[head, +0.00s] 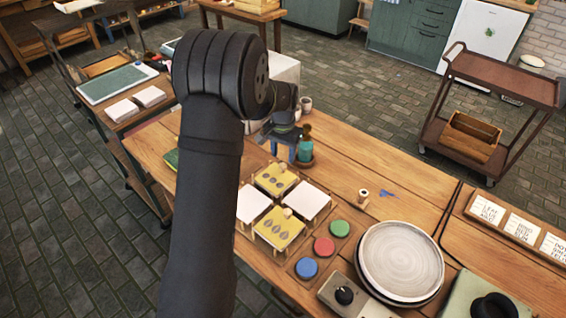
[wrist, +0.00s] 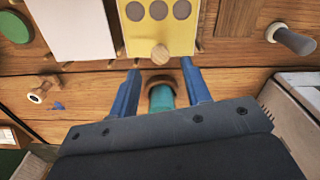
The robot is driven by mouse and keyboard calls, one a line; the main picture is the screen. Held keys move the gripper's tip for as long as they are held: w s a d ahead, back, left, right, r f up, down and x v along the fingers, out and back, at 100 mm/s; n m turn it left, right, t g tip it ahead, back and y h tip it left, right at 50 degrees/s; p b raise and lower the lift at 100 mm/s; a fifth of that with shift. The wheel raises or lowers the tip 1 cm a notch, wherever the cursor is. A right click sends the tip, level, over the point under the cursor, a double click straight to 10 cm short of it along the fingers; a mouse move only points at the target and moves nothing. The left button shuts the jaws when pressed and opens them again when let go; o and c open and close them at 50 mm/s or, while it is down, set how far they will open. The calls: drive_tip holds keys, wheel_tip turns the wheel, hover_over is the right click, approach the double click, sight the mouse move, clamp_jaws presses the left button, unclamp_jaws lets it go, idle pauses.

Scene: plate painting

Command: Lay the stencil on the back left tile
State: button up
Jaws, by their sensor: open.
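Four tiles stand on low wooden frames in a diamond. Two carry yellow stencil plates with round holes and a small wooden knob: the far one (head: 270,184) and the near one (head: 276,234). The left tile (head: 252,204) and right tile (head: 307,201) show bare white. In the wrist view the far stencil (wrist: 160,12) is ahead of my gripper, its knob (wrist: 160,54) toward me, beside a white tile (wrist: 72,28). My gripper (head: 283,147) is open beyond the far stencil; its blue fingers (wrist: 160,80) are apart and hold no stencil.
A teal bottle (head: 305,147) stands close to my gripper; a teal thing with a brown rim (wrist: 160,97) shows between the fingers. Green (head: 340,228), red (head: 324,247) and blue (head: 307,267) pads, a round plate (head: 400,258) and a spool (head: 363,197) lie rightward.

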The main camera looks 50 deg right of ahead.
sight(283, 165)
wheel_tip(283, 165, up, 6)
drive_tip(key=shift+r, duration=0.2)
drive_tip(key=shift+f, duration=0.15)
wheel_tip(283, 165, down, 12)
drive_tip(key=shift+r, duration=1.8)
